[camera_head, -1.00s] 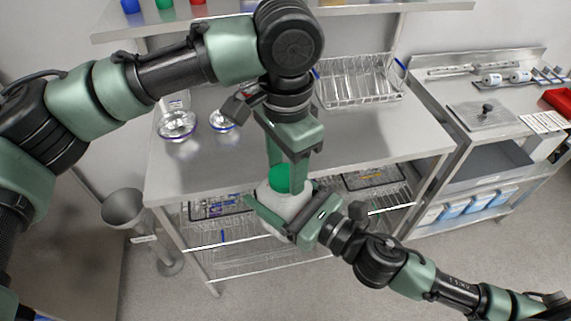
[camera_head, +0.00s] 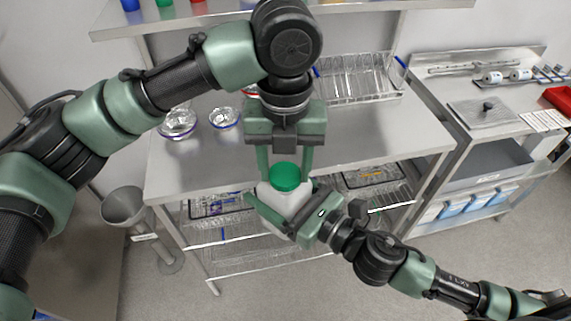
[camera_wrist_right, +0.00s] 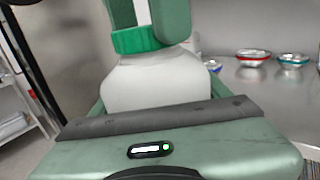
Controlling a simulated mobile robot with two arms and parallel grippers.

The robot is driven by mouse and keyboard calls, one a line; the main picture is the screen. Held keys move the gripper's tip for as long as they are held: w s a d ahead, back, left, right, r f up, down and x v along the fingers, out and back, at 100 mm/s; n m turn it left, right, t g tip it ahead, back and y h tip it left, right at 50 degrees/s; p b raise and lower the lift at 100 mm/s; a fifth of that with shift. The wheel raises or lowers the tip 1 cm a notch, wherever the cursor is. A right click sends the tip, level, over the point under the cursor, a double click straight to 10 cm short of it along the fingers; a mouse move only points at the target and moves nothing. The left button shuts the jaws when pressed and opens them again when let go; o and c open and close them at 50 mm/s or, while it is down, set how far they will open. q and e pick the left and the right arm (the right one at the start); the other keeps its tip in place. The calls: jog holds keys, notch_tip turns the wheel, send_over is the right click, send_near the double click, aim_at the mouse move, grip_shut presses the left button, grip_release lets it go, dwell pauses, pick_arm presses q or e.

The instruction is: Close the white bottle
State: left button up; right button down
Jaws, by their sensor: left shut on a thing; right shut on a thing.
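The white bottle (camera_head: 272,204) is held upright or nearly so in front of the metal table. My right gripper (camera_head: 283,208) is shut around its body. The green cap (camera_head: 286,177) sits on top of the bottle, and it also shows in the right wrist view (camera_wrist_right: 136,40). My left gripper (camera_head: 285,168) comes down from above and is shut on the cap, with one finger on each side. In the right wrist view the white bottle (camera_wrist_right: 150,82) shows its shoulder right under the cap, with no clear gap.
A side counter (camera_head: 487,115) is at the right. The floor in front is clear.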

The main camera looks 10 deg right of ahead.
pick_arm(q)
jog(key=m, duration=0.6)
jog(key=shift+w+a+m, duration=0.1)
jog(key=shift+m, duration=0.2)
jog(key=m, duration=0.5)
jog(key=o, duration=1.3)
jog(key=shift+r, duration=2.25)
jog(key=shift+c, duration=0.3)
